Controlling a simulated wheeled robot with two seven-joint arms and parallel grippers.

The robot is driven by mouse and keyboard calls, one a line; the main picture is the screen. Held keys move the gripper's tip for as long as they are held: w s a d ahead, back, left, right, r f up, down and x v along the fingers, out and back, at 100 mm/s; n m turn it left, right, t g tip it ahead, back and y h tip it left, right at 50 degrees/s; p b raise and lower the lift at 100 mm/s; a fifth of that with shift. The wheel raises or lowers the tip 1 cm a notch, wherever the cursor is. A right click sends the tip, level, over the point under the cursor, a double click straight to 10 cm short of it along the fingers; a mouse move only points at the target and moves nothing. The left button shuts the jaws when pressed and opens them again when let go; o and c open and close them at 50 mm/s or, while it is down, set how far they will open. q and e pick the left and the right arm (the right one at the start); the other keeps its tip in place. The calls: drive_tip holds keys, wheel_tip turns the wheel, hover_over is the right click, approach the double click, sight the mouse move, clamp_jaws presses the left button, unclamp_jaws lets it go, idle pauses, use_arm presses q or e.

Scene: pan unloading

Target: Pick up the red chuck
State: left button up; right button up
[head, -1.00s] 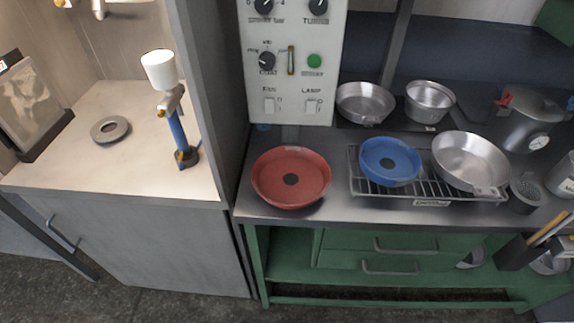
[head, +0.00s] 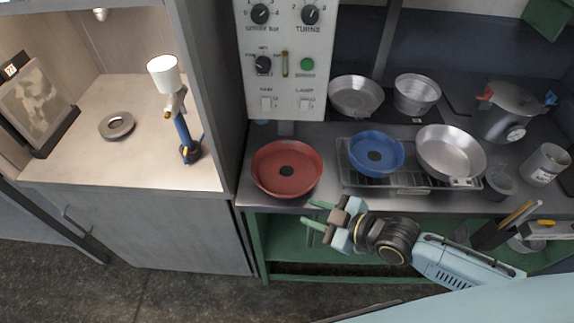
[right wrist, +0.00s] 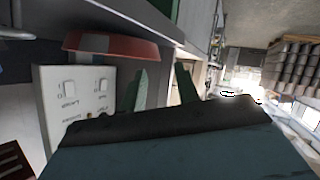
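The red chuck (head: 268,178) is a round, shallow red dish with a dark centre. It lies on the metal counter below the control panel, near the front edge. My right gripper (head: 313,212) is in front of the counter edge, just below and right of the chuck, with its two green fingers apart and nothing between them. The right wrist view also shows the chuck (right wrist: 110,47), in its upper left, beyond the open fingers and apart from them. My left gripper is not in view.
A blue dish (head: 358,158) and a metal pan (head: 450,150) sit on a wire rack right of the chuck. The control panel (head: 285,90) stands behind it. A grey cabinet wall (head: 212,110) is to its left. More pans stand at the back.

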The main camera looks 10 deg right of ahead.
drive_tip(key=shift+n+y, duration=0.4)
drive_tip(key=x, duration=0.4)
drive_tip(key=r+x, duration=0.1)
drive_tip(key=x, duration=0.3)
drive_tip(key=w+x, duration=0.1)
drive_tip(key=x, duration=0.4)
drive_tip(key=shift+s+r, duration=0.1)
drive_tip(key=shift+r, duration=0.3)
drive_tip(key=shift+c, duration=0.2)
clamp_jaws()
